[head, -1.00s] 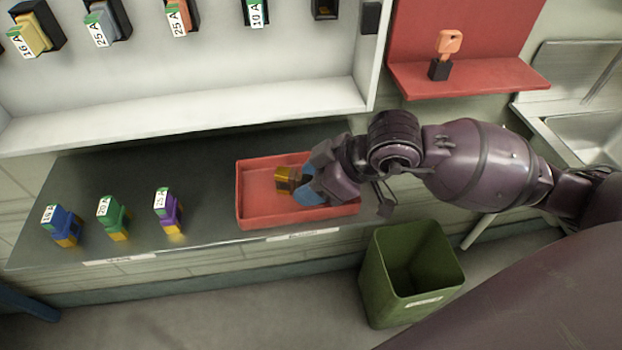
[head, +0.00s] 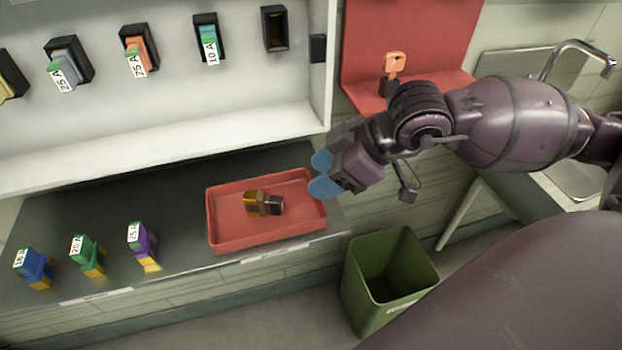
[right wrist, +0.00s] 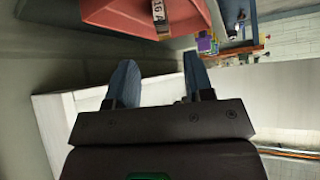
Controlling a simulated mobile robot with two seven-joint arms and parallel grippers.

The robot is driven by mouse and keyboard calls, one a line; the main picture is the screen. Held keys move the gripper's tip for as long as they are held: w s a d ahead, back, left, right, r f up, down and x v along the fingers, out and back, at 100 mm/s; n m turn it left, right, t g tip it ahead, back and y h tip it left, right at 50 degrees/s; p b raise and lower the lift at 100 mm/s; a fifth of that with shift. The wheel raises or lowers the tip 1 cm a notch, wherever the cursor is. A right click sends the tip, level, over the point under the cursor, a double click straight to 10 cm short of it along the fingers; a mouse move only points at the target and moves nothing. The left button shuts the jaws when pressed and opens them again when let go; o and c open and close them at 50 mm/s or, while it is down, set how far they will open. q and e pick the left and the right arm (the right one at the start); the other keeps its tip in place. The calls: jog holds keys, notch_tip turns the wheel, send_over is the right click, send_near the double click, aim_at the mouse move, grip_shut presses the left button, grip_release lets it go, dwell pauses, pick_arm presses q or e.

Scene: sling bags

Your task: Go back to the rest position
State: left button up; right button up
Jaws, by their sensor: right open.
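My right gripper (head: 322,174) is open and empty, its blue fingertips just above the right end of the red tray (head: 222,240). In the right wrist view both blue fingers (right wrist: 158,82) stand apart with nothing between them. A brown and yellow fuse (head: 264,203) lies on its side in the tray, apart from the gripper. In the right wrist view the fuse (right wrist: 160,18) shows a white label at the top, inside the tray (right wrist: 120,12). My left gripper is not in view.
Three labelled fuses, blue (head: 36,268), green (head: 88,256) and purple (head: 143,246), stand on the dark shelf. Above is a white cabinet (head: 150,140) with fuses and one empty socket (head: 274,28). A green bin (head: 390,280) stands below right; a red bracket (head: 410,40) holds an orange key (head: 394,66).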

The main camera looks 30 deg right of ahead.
jog(key=shift+s+d+r, duration=0.2)
jog(key=shift+r, duration=0.1)
